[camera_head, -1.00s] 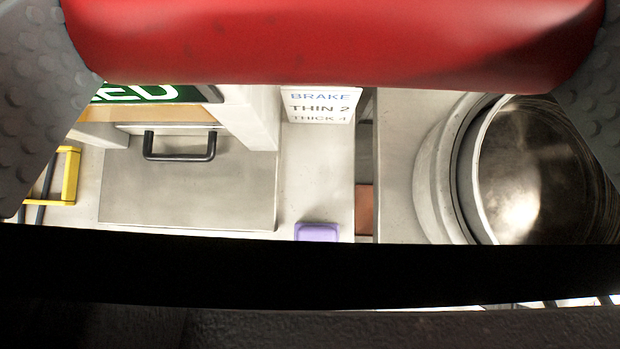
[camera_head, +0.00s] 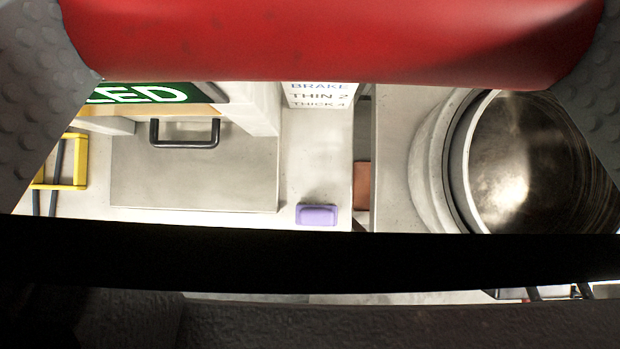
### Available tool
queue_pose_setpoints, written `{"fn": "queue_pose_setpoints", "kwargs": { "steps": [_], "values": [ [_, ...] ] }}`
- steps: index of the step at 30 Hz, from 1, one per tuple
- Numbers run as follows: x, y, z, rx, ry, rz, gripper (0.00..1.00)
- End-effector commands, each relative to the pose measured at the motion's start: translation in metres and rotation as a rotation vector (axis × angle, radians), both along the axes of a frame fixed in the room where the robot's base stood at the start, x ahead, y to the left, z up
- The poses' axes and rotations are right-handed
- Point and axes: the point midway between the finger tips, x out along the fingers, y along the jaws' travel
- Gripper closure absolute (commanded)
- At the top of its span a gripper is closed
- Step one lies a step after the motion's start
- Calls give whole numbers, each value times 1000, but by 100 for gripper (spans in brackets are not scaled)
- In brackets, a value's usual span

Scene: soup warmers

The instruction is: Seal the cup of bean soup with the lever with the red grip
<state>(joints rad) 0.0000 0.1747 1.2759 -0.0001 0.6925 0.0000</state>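A red grip (camera_head: 330,40) fills the top of the view, very close to the camera. My gripper (camera_head: 325,55) has one grey fingertip at each side of it, both touching or nearly touching its ends, so it is shut on the red grip. The rest of the lever is hidden, apart from a dark bar (camera_head: 310,265) crossing the lower view, which I cannot identify. No cup of bean soup can be made out.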

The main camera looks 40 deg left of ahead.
Motion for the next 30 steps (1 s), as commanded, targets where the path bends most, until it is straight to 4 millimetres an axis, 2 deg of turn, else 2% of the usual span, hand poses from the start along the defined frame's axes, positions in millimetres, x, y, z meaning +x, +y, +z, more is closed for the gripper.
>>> {"fn": "queue_pose_setpoints", "kwargs": {
  "steps": [15,30],
  "values": [
    [12,0,14,0,86,0,41],
    [15,0,18,0,111,0,41]
  ]
}}
